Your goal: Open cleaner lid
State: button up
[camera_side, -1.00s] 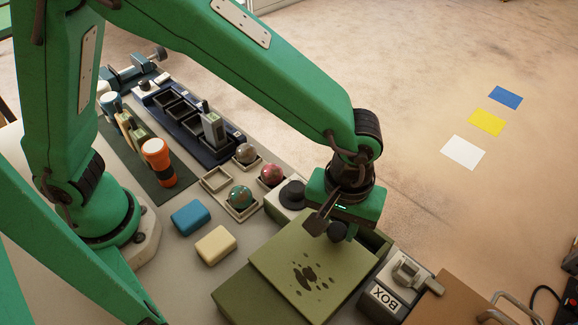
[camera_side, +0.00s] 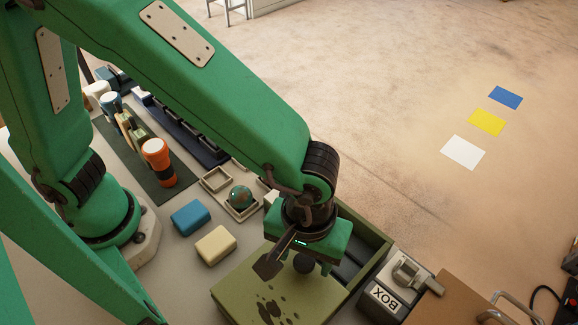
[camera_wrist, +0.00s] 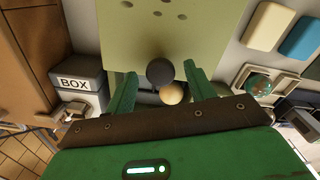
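The cleaner is an olive-green box (camera_side: 374,247) at the front of the table. Its flat lid (camera_side: 240,288), marked with dark spots, sits slid toward the lower left, and a dark opening (camera_side: 350,262) shows behind it. The lid also fills the top middle of the wrist view (camera_wrist: 120,40). A round dark knob (camera_wrist: 160,71) stands on the lid. My gripper (camera_wrist: 160,68) is low over the lid with its two green fingers on either side of the knob. Gaps show between the knob and both fingers. A small tan ball (camera_wrist: 173,95) shows just below the knob; I cannot tell what it belongs to.
A grey box labelled BOX (camera_side: 386,297) stands right of the cleaner. A cream block (camera_side: 216,246) and a blue block (camera_side: 191,217) lie left of it. A teal ball (camera_side: 240,196) sits in a small tray, near an orange torch (camera_side: 158,163).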

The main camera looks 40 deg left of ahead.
jog(key=shift+r, duration=3.9)
jog(key=shift+w+a+r, duration=0.2)
jog(key=shift+w+a, duration=0.1)
jog(key=shift+a, duration=0.1)
jog(key=w+a+r+m+t+h, duration=0.1)
jog(key=w+a+r, duration=0.1)
jog(key=a, duration=0.3)
jog(key=w+a+r, duration=0.2)
jog(key=w+a, duration=0.1)
jog(key=a, duration=0.2)
jog(key=s+a+r+m+t, duration=0.1)
jog(key=s+a+t, duration=0.1)
jog(key=a, duration=0.9)
jog(key=s+a+r+m+t+y, duration=0.1)
jog(key=s+a+r+m+t, duration=0.1)
jog(key=a, duration=0.8)
jog(key=shift+a+m+t, duration=0.3)
jog(key=shift+a, duration=0.05)
